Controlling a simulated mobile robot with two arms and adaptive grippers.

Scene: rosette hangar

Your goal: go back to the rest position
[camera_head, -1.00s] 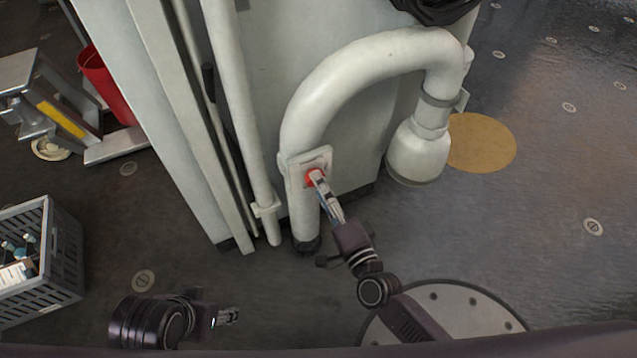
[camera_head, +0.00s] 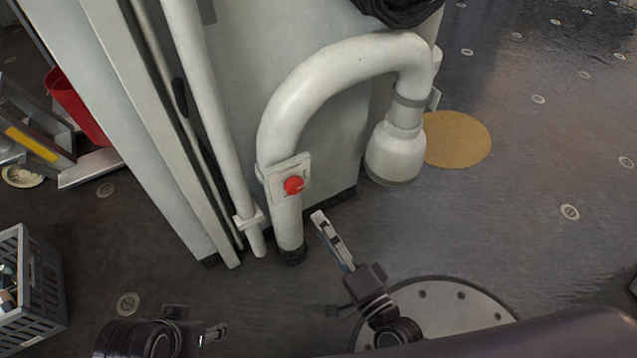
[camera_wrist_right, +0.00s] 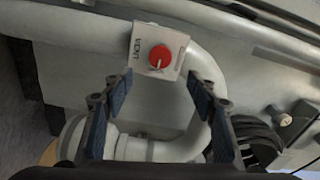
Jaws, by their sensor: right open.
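My right gripper (camera_head: 320,217) is in front of the white curved pipe (camera_head: 330,72), below and to the right of a red knob (camera_head: 294,186) on a pale square plate. It is apart from the knob. In the right wrist view the two fingers (camera_wrist_right: 158,110) are spread wide with nothing between them. The red knob (camera_wrist_right: 159,57) shows there beyond the fingertips, with a white pointer mark. My left gripper (camera_head: 216,332) is low at the left in the head view, small and side-on, so its jaws do not read clearly.
A grey crate (camera_head: 45,290) with bottles stands at the lower left. A red bin (camera_head: 75,105) and a grey metal frame (camera_head: 35,135) are at the left. A tall pale cabinet (camera_head: 235,100) stands behind the pipe. The floor at the right is mostly clear, with a tan disc (camera_head: 455,139).

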